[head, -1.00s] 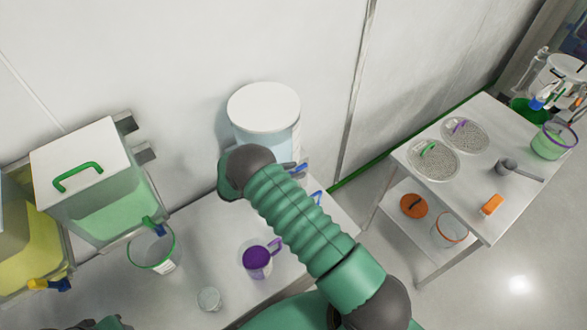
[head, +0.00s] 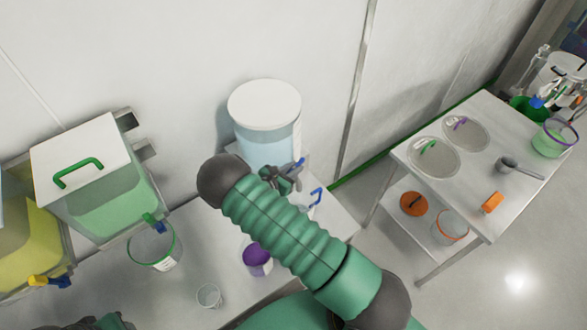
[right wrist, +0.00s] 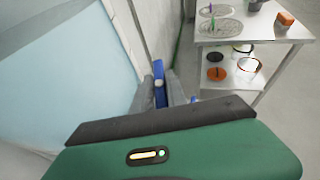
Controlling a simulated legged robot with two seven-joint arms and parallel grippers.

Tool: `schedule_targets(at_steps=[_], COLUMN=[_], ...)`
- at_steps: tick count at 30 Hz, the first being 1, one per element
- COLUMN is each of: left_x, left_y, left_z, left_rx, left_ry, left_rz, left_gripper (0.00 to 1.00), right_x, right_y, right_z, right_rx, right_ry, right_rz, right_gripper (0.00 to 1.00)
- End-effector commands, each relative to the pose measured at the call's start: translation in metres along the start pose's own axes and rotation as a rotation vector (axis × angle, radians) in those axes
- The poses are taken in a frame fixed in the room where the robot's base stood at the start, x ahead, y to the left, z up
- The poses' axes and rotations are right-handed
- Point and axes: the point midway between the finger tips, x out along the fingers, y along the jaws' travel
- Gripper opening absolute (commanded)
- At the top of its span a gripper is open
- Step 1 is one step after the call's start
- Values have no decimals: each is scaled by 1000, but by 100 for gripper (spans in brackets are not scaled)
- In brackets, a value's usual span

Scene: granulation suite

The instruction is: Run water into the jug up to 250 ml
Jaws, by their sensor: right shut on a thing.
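The water tank (head: 265,130), pale blue with a white lid, stands against the wall in the head view. It fills the left of the right wrist view (right wrist: 65,80). My right gripper (head: 288,176) is at the tank's front right. In the right wrist view its fingers (right wrist: 160,92) are shut on the blue tap lever (right wrist: 159,84). A blue handle (head: 317,196), apparently the jug's, shows beside my right forearm. The jug's body, its water level and the tap outlet are hidden behind my arm. My left gripper is out of sight.
A purple container (head: 257,258), a small clear cup (head: 208,296) and a green-rimmed jug (head: 150,255) stand along the bench. Green (head: 110,205) and yellow (head: 25,245) tanks are at left. A second table (head: 470,205) with mesh discs stands right, beyond a floor gap.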

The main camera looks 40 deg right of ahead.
Motion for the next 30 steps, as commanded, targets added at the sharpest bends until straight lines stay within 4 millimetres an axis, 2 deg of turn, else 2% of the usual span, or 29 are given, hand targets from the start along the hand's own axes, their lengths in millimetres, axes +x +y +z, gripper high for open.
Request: schedule_targets(at_steps=[4,14,15,18,30], left_x=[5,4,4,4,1], left_y=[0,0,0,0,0], left_z=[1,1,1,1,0], left_rx=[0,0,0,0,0], left_ry=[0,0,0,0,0], left_rz=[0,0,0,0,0], left_gripper=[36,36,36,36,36], right_x=[0,0,0,0,-4], right_y=[2,2,2,2,2], right_z=[2,3,3,3,5], right_rx=[-37,-41,-41,-41,-41], right_ry=[-7,-4,-4,-4,-1], right_rz=[95,109,109,108,106], right_gripper=[0,0,23,36,36])
